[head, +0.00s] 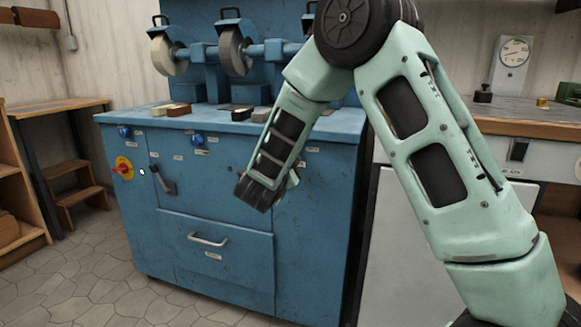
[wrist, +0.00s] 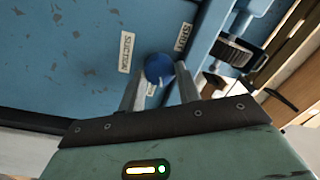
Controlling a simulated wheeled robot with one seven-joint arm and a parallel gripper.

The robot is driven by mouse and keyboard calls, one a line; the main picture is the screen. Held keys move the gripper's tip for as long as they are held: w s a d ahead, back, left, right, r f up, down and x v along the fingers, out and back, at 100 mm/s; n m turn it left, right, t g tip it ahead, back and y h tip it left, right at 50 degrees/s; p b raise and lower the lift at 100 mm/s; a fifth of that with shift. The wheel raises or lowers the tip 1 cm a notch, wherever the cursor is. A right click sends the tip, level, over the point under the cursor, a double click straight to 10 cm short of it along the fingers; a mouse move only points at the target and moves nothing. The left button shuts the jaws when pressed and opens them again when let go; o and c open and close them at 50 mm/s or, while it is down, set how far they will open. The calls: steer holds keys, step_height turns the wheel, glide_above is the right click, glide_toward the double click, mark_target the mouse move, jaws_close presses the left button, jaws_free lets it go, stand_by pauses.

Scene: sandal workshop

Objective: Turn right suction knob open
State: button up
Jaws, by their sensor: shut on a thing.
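The right suction knob (wrist: 159,66) is a small round blue knob on the blue cabinet panel in the wrist view. My gripper (wrist: 160,75) has one finger on each side of it and is shut on it. A "SUCTION" label (wrist: 125,52) sits beside the knob and a "SHUT" label (wrist: 183,36) sits above it. In the head view my arm reaches to the cabinet front (head: 222,185) and hides this knob and my fingers. The knob's pointing direction is not clear.
Two other blue knobs, a left one (head: 124,132) and a middle one (head: 197,139), are on the cabinet. A red switch (head: 122,169), a dark lever (head: 162,180) and a drawer handle (head: 207,240) are lower. Grinding wheels (head: 236,51) stand above. The floor at front left is clear.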

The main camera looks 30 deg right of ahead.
steer(key=shift+a+f+m+b, duration=0.1)
steer(key=shift+f+m+b, duration=0.05)
steer(key=shift+m+b, duration=1.9)
steer(key=o, duration=1)
steer(key=shift+c, duration=0.2)
steer(key=p+v, duration=0.3)
steer(key=v, duration=1.4)
steer(key=shift+a, duration=0.25)
steer(key=shift+w, duration=0.1)
